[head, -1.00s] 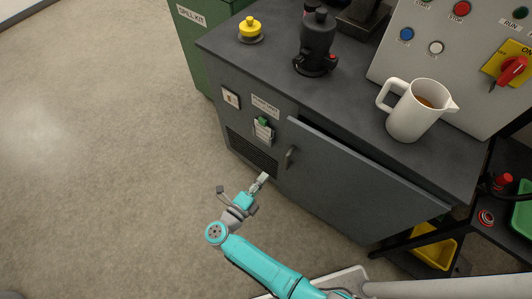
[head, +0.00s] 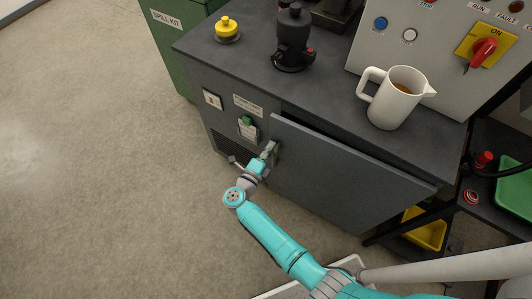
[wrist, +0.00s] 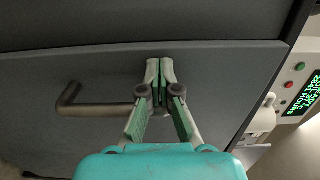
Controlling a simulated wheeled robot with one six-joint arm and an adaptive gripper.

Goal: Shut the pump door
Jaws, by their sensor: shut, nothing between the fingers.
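The pump door (head: 340,185) is the grey front panel of the cabinet. It stands ajar, with a dark gap along its top edge below the worktop. In the wrist view the door (wrist: 60,75) fills much of the picture, and its bar handle (wrist: 95,109) lies just left of my fingers. My gripper (head: 269,147) is at the door's left edge, by the handle, which it mostly hides in the head view. In the wrist view my gripper (wrist: 160,66) is shut and empty, its fingertips at the door's face near an edge. Whether they touch is unclear.
A white jug (head: 395,98), a black pump-like device (head: 293,40) and a yellow button (head: 227,27) stand on the worktop (head: 240,62). A shelf with a yellow bin (head: 426,232) is at right. Floor at left is clear.

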